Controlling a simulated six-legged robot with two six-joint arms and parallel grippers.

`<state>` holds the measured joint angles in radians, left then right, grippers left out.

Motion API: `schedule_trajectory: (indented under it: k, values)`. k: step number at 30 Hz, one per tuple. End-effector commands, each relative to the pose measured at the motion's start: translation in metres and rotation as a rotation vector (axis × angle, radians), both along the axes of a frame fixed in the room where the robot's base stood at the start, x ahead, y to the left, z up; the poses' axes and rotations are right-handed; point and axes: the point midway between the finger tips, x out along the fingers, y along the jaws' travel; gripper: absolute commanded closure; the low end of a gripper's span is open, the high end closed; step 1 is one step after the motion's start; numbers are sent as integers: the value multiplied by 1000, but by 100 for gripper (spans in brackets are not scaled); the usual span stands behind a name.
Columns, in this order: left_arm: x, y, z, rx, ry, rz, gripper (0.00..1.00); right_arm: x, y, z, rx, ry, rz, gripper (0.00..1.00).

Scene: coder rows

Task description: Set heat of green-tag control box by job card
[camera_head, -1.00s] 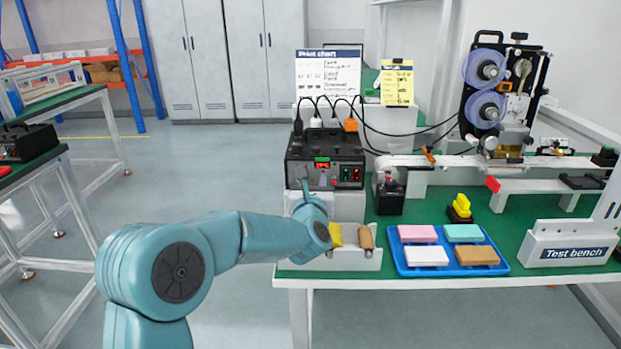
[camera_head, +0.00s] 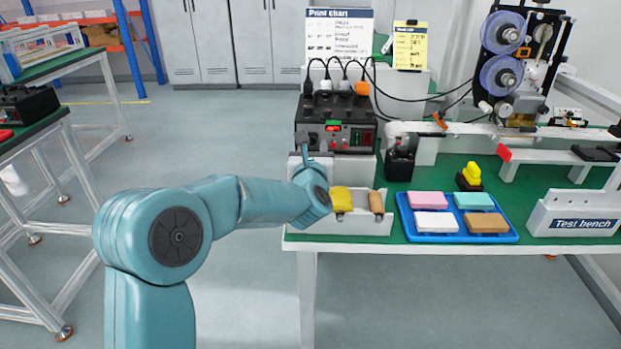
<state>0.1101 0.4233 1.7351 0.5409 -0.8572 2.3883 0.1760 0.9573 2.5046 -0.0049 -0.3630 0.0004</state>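The dark control box (camera_head: 345,112) stands at the back left of the green bench. Its front has a lit red display (camera_head: 333,128), with green and red buttons to the right. A small green patch, too small to read, shows just above the display. My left gripper (camera_head: 306,142) is in front of the box's lower left front, close to a knob; contact cannot be made out. Its finger opening is not clear. The job card (camera_head: 410,46) is a yellow sheet standing behind the bench, its text too small to read. My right gripper is out of view.
A blue tray (camera_head: 462,238) with colored blocks lies to the right. Black cables run from the box top toward the reel machine (camera_head: 515,70). Another dark box (camera_head: 25,104) stands on the left bench.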

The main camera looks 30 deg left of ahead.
Motion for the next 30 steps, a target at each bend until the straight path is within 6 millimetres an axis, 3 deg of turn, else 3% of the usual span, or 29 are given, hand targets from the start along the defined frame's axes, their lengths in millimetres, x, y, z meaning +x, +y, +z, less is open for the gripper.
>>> schedule_trajectory:
  k: [1, 30]
  values:
    - [-4, 0, -6, -5, 4, 4, 59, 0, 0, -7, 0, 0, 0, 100]
    - [-68, -43, -3, -2, 3, -4, 59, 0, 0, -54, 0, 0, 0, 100]
